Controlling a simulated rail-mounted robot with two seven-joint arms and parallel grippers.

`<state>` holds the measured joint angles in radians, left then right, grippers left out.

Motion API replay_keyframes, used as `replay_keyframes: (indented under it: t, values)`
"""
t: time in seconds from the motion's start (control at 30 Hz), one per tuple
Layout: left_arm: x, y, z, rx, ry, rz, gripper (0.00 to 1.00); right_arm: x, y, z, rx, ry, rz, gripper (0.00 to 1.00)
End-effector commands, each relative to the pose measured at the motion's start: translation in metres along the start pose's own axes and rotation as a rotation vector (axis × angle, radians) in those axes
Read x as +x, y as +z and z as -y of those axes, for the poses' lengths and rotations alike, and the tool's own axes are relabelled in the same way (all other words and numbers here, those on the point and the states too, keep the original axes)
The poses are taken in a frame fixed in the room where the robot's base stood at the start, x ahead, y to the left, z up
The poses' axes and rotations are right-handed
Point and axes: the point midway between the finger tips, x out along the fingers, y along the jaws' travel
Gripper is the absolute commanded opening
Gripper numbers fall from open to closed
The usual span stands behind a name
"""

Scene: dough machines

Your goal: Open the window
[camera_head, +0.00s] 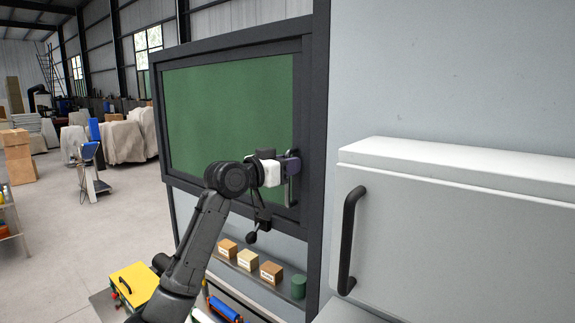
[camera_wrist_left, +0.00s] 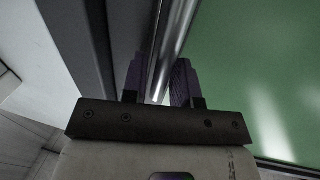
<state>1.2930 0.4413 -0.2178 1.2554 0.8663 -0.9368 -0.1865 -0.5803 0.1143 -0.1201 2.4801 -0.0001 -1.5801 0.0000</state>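The window (camera_head: 225,110) is a green pane in a dark frame, in the middle of the head view. It looks closed, flush with its frame. A metal vertical handle (camera_head: 289,194) is near its right edge. My left gripper (camera_head: 291,166) is at the upper part of this handle. In the left wrist view, the handle (camera_wrist_left: 168,45) runs between the two purple fingers of my left gripper (camera_wrist_left: 161,85). The fingers are apart, one on each side of the bar; whether they press on it I cannot tell. My right gripper is not in view.
A light cabinet door with a black handle (camera_head: 349,240) stands close on the right. Below the window is a shelf with small boxes (camera_head: 248,259) and a green cylinder (camera_head: 299,286). A yellow case (camera_head: 134,284) is at lower left. Open floor (camera_head: 110,225) is to the left.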

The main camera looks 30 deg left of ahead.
Motion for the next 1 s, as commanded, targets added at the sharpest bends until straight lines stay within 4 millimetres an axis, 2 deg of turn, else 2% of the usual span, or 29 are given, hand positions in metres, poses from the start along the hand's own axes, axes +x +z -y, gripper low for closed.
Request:
replay_keyframes:
  t: [0.03,0.27,0.7,0.87,1.0]
  values:
    - [0.0,0.0,0.0,0.0,0.0,0.0,0.22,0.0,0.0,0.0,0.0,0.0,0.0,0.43]
    - [0.0,0.0,0.0,0.0,0.0,0.0,0.0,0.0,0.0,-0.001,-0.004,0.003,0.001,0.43]
    - [-0.004,0.001,0.0,0.0,0.003,0.0,0.0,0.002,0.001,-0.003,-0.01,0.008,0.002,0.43]
    - [-0.026,0.004,0.002,0.003,0.024,-0.001,0.0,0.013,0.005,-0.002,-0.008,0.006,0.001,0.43]
    - [-0.067,0.006,0.004,0.005,0.064,-0.003,0.0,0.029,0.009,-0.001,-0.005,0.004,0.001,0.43]
